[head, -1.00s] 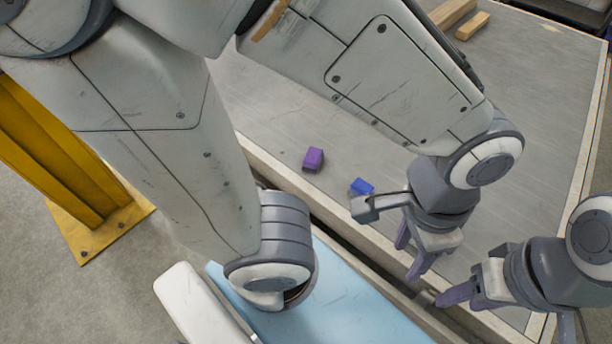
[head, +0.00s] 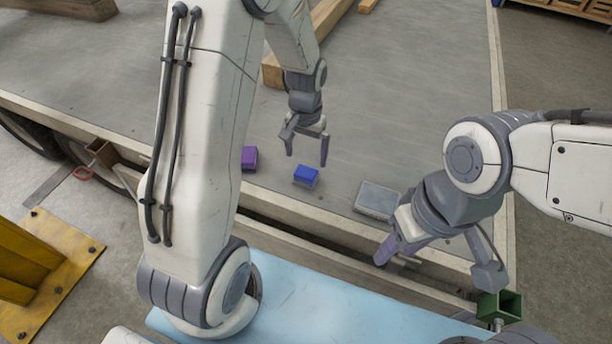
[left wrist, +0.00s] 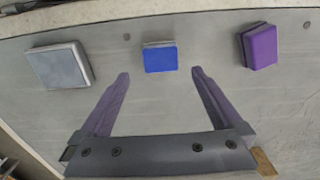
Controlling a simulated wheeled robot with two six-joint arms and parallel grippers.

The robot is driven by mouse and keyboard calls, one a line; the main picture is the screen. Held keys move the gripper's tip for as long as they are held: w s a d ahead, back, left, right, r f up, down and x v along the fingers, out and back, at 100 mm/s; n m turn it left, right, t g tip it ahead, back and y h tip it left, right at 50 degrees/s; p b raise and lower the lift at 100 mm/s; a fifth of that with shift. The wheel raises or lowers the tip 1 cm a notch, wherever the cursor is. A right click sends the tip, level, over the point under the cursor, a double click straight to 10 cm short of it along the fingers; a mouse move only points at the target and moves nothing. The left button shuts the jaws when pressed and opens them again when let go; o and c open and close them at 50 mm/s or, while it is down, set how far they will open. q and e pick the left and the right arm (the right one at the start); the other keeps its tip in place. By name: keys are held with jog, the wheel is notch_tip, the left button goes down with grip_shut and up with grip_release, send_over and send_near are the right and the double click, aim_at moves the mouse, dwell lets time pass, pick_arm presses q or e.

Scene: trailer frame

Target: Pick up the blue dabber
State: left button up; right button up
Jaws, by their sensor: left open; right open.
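The blue dabber (head: 306,175) is a small blue block with a grey edge on the grey trailer deck, close to the deck's front edge. In the left wrist view the blue dabber (left wrist: 160,58) lies just beyond and between my fingertips. My left gripper (head: 307,160) is open and empty, behind and above the dabber; its two fingers also show in the left wrist view (left wrist: 159,75). My right gripper (head: 388,252) appears open and empty at the deck's front edge, right of the dabber, partly hidden by its own wrist.
A purple block (head: 249,158) lies left of the dabber, partly behind my left arm. A grey block (head: 377,200) lies to its right. A wooden beam (head: 318,28) lies further back. A light blue surface (head: 300,310) is in front. The deck's middle right is clear.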

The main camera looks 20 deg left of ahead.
aim_at(306, 172)
pick_arm(q)
notch_tip(306, 172, down, 9)
jog(key=shift+w+a+r, duration=0.1)
jog(key=shift+r, duration=0.1)
jog(key=c, duration=1.4)
jog(key=shift+r, duration=0.55)
jog(key=r, duration=0.2)
jog(key=d+r, duration=0.1)
jog(key=r, duration=0.1)
jog(key=shift+s, duration=0.35)
jog(key=s+d+r, duration=0.6)
jog(key=s+d, duration=0.1)
jog(key=s, duration=0.1)
jog(key=shift+w+a+f+p, duration=0.5)
jog(key=shift+w+a+p, duration=0.15)
jog(key=shift+a+p, duration=0.6)
jog(key=shift+w+a+f+p, duration=0.45)
jog(key=shift+w+a+p, duration=0.25)
jog(key=shift+a+p, duration=0.5)
jog(key=shift+w+a+f+p, duration=0.5)
jog(key=shift+w+a+p, duration=0.15)
jog(key=shift+a+p, duration=0.6)
